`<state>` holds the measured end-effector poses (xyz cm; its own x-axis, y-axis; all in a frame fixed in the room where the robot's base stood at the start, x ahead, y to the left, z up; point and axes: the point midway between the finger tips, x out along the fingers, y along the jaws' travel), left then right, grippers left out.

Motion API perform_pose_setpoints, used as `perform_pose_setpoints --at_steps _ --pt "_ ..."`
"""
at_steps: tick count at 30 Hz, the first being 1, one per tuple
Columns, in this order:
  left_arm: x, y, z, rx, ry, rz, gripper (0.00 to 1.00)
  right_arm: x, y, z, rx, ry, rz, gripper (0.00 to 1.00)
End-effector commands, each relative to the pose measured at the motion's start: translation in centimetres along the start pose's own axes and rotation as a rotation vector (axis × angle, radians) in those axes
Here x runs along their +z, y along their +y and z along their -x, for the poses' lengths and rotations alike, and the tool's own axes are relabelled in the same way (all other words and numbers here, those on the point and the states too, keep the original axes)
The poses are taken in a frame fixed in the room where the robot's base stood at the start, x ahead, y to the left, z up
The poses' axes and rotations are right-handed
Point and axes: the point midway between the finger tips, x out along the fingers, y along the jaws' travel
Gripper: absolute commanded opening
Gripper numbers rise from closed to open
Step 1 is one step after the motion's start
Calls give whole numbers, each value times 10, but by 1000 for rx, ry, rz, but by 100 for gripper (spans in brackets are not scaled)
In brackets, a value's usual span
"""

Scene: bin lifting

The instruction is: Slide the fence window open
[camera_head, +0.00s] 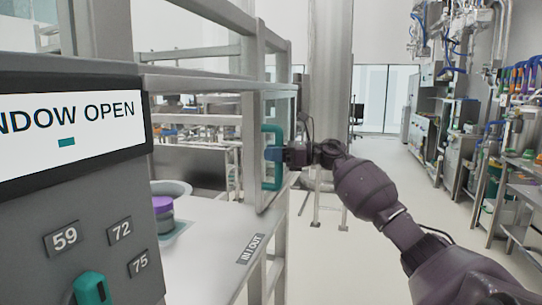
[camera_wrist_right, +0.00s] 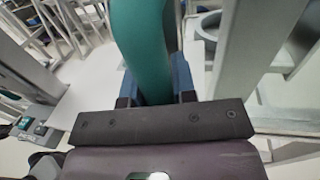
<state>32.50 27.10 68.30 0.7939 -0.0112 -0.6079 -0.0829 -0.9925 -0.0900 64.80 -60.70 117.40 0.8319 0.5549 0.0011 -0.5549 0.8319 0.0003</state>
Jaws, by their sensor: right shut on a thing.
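The fence window (camera_head: 276,165) is a clear pane in a grey metal frame at the middle of the head view. It has a teal vertical handle (camera_head: 277,157). My right gripper (camera_head: 275,154) is shut on this handle, with its arm reaching in from the lower right. In the right wrist view the teal handle (camera_wrist_right: 142,45) runs between the blue fingertips (camera_wrist_right: 155,85). A display (camera_head: 72,118) at the left reads "NDOW OPEN", with its left part cut off. My left gripper is not in view.
A grey panel with a teal knob (camera_head: 92,289) and labels 59, 72 and 75 stands at lower left. A white table (camera_head: 215,235) marked "IN / OUT" holds a purple-topped item (camera_head: 163,205). Equipment shelves (camera_head: 500,165) line the right; the aisle floor between is clear.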

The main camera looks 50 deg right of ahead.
Motion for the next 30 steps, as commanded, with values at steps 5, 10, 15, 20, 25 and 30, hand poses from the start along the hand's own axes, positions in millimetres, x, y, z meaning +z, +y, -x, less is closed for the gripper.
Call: perform_pose_setpoints --at_steps 5,10,15,20,25,30 --pt "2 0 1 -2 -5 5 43 0 0 0 0 2 1 28" --pt "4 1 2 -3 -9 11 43 0 0 0 0 2 1 51" --pt "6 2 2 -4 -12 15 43 0 0 0 1 2 0 51" --pt "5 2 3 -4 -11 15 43 0 0 4 0 2 0 51" --pt "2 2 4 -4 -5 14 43 0 0 24 -1 2 -1 51" --pt "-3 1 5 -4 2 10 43 1 0 56 -1 1 0 51"
